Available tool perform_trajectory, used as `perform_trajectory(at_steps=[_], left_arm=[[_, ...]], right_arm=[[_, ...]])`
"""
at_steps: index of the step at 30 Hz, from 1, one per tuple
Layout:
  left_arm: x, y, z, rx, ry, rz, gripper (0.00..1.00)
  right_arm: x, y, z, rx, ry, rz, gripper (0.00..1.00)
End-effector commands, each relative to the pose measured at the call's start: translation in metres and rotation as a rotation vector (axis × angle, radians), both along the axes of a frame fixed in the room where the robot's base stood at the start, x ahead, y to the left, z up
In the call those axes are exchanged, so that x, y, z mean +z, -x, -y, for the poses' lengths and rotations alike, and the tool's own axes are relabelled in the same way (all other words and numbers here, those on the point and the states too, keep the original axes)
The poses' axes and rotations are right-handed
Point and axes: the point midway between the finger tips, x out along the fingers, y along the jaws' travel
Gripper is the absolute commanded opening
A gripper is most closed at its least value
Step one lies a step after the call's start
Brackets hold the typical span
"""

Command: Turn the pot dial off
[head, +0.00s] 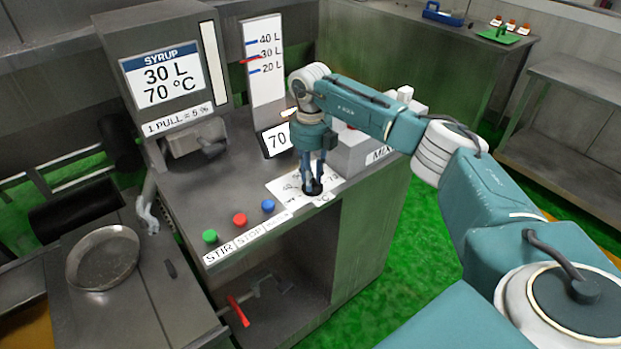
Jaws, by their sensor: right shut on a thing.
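The pot dial is a small black knob (313,188) on a white scale plate (329,186) on top of the metal cabinet, near its front right edge. My right gripper (313,182) points straight down over the plate and is shut on the dial. The fingers and wrist hide part of the dial and of the scale, so I cannot read its setting. A small display (277,140) behind the gripper reads 70. My left gripper is not in view.
Green (210,236), red (240,219) and blue (267,206) buttons line the cabinet's front edge, left of the dial. A syrup panel (162,75) and a level gauge (265,58) stand behind. A box labelled MIX (365,155) is close right of my gripper. A round pan (103,257) is at lower left.

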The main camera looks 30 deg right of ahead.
Motion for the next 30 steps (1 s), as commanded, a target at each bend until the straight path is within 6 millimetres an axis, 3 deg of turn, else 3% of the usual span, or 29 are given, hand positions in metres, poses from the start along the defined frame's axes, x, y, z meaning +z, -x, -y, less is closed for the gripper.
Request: perform_trajectory(at_steps=[30], left_arm=[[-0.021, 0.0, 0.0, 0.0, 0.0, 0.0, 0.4]], right_arm=[[0.001, 0.004, 0.002, 0.962, 0.002, 0.006, 0.0]])
